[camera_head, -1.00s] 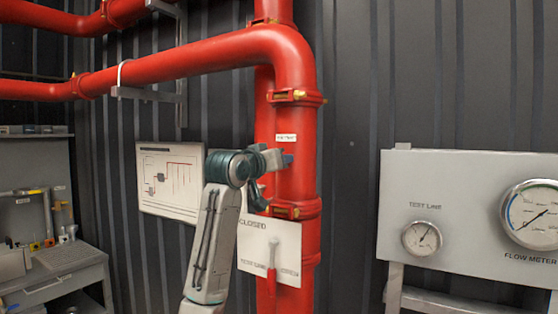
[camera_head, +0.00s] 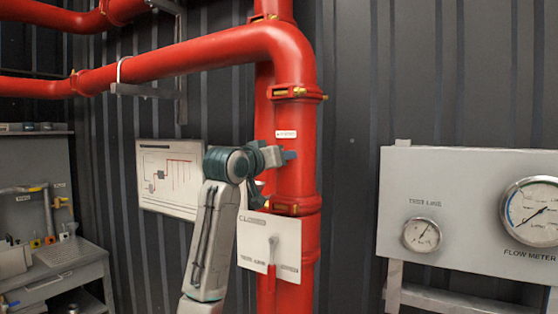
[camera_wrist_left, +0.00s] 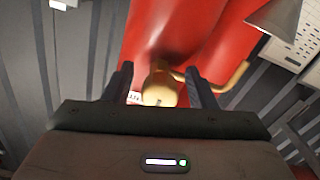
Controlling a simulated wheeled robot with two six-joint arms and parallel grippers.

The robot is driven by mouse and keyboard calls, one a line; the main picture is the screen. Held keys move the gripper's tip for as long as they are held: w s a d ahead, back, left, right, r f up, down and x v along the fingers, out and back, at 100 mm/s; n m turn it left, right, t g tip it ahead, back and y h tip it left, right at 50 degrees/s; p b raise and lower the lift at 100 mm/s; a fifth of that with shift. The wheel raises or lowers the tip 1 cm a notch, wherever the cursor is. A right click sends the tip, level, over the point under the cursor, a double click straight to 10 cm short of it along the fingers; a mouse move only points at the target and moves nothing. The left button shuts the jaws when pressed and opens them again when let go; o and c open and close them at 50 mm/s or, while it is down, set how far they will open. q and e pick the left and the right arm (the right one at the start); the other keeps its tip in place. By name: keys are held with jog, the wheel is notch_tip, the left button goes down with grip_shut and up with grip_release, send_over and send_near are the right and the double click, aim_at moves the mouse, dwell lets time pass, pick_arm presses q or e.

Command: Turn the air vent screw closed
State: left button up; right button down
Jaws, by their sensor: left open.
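The brass air vent screw (camera_wrist_left: 160,88) shows in the left wrist view as a round knob on the red pipe (camera_wrist_left: 180,35). A bent brass rod (camera_wrist_left: 236,78) reaches out to its right. My left gripper (camera_wrist_left: 163,88) is open, with one finger on each side of the knob. Gaps show between the knob and both fingers. In the head view my left gripper (camera_head: 276,172) is at the upright red pipe (camera_head: 295,110), below the upper flange and a small white label (camera_head: 286,134). The screw is hidden there. My right gripper is out of view.
A gauge panel (camera_head: 465,185) stands at the right. A diagram board (camera_head: 165,175) hangs behind my arm, and a tool bench (camera_head: 50,270) is at far left.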

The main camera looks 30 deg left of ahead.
pick_arm(q)
jog(key=s+b, duration=0.4)
jog(key=s, duration=0.6)
jog(key=shift+s+a, duration=0.15)
jog(key=shift+a, duration=0.3)
